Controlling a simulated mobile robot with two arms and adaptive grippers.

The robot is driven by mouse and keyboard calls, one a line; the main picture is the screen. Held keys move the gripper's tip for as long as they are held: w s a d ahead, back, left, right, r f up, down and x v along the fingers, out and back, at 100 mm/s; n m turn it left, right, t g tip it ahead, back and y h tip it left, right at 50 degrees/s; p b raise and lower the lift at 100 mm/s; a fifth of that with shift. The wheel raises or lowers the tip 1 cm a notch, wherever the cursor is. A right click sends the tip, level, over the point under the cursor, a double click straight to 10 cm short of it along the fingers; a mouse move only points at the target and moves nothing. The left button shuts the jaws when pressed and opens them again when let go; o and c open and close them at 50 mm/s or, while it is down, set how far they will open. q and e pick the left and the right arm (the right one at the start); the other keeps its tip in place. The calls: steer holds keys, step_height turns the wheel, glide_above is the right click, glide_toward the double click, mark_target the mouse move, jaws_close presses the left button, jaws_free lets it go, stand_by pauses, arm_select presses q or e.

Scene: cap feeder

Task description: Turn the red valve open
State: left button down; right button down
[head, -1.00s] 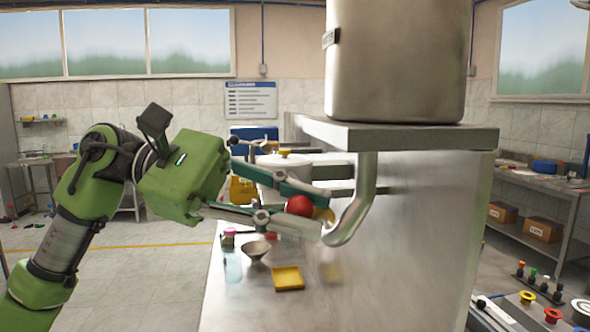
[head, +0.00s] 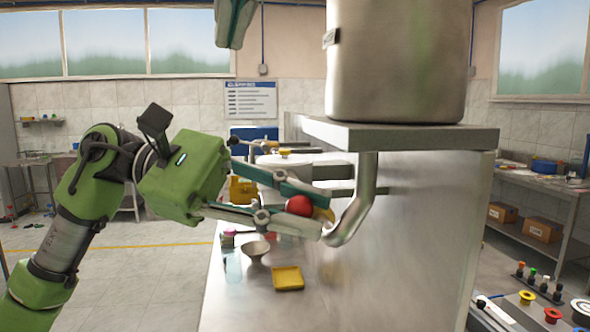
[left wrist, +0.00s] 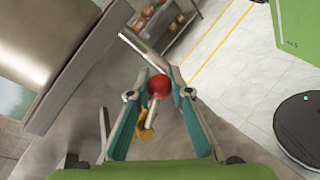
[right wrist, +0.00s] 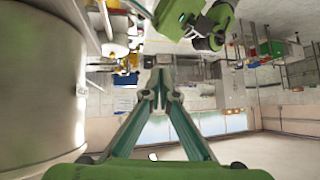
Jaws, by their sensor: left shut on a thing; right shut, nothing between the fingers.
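The red valve knob (head: 299,205) is a round red ball beside the lower end of the bent steel pipe (head: 365,190) under the tank. My left gripper (head: 308,205) is shut on the knob, with its fingers on both sides of it. The knob (left wrist: 158,86) also shows between the fingertips in the left wrist view. A yellow part (head: 324,215) shows right behind the knob; how the two join is partly hidden. My right gripper (head: 230,42) hangs at the top of the head view, left of the tank, and its fingers (right wrist: 160,85) are shut with nothing between them.
The large steel tank (head: 397,60) stands on a shelf (head: 400,136) above the pipe. On the steel counter below are a yellow tray (head: 288,279), a small bowl (head: 256,249) and a clear bottle (head: 232,266). A pot (head: 285,160) is behind the left gripper.

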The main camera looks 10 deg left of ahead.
steer(key=s+d+f+h, duration=0.3)
steer(key=s+d+h, duration=0.1)
steer(key=d, duration=0.2)
glide_above(297, 198)
steer(key=shift+m, duration=0.4)
steer(key=f, duration=0.7)
steer(key=shift+s+a+f, duration=0.25)
steer(key=shift+a+f, duration=0.05)
steer(key=shift+f, duration=0.1)
steer(key=shift+s+d+f, duration=0.15)
steer(key=shift+d+f, duration=0.05)
steer(key=shift+f, duration=0.8)
steer(key=shift+d+f, duration=0.1)
steer(key=shift+f, duration=0.7)
steer(key=shift+s+f, duration=0.1)
steer(key=shift+f, duration=0.05)
arm_select(q)
steer(key=shift+s+r, duration=0.1)
arm_select(e)
steer(key=shift+s+d+f, duration=0.15)
steer(key=shift+s+f, duration=0.1)
steer(key=shift+f, duration=0.35)
